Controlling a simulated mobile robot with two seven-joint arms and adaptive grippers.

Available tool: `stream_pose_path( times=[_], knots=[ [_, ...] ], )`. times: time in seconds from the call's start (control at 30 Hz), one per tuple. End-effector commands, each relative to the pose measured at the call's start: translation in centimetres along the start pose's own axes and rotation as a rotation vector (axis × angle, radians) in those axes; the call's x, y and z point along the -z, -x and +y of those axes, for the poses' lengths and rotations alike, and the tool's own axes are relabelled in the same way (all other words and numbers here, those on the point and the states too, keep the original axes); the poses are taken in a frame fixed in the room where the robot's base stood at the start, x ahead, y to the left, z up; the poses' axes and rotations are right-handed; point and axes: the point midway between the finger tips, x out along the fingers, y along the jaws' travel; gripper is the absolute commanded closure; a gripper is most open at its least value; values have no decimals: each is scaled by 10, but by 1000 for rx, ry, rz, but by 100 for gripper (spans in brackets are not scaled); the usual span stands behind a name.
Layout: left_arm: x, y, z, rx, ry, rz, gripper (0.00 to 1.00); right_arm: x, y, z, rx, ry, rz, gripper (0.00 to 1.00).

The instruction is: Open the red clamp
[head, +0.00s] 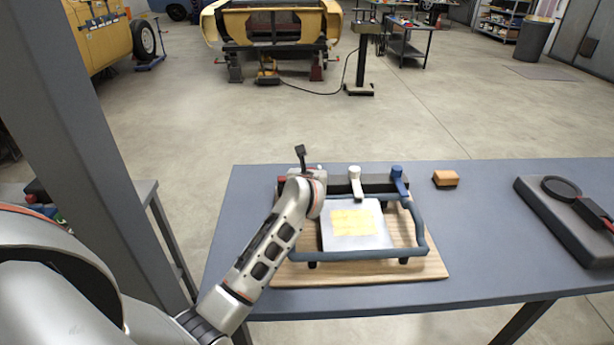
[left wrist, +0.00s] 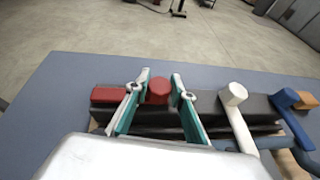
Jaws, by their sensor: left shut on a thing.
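The red clamp is at the left end of a dark bar at the back of a fixture. In the left wrist view its round red knob (left wrist: 158,91) sits between the two fingers of my left gripper (left wrist: 161,88), which is shut on it. A red block (left wrist: 109,95) shows just left of the fingers. In the head view, a bit of the red clamp (head: 282,180) shows beside my left gripper (head: 313,176), whose wrist hides most of it. A white clamp (head: 355,178) and a blue clamp (head: 398,178) stand to the right. My right gripper is out of view.
The fixture has a blue tube frame (head: 345,255), a metal plate (head: 372,241) with a yellow patch, and a wooden board (head: 430,270). An orange-brown block (head: 445,178) and a dark device (head: 560,222) lie on the table (head: 480,230). A grey post (head: 95,150) stands at left.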

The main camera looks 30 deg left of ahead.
Motion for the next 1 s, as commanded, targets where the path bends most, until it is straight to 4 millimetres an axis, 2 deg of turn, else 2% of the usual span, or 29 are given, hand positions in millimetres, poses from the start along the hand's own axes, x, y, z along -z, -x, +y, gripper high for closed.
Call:
stream_pose_path(
  times=[0.17,0.43,0.47,0.5,0.87,1.0],
  knots=[
    [0,0,1,28,-13,0,100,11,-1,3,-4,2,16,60],
    [0,0,1,29,-13,-1,100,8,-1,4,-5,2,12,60],
    [0,0,1,29,-13,-1,69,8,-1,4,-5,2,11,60],
    [0,0,1,29,-13,-1,59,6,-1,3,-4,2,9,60],
    [0,2,1,29,-11,-1,59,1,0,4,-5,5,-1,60],
    [1,12,0,30,-10,0,59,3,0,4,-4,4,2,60]
  ],
)
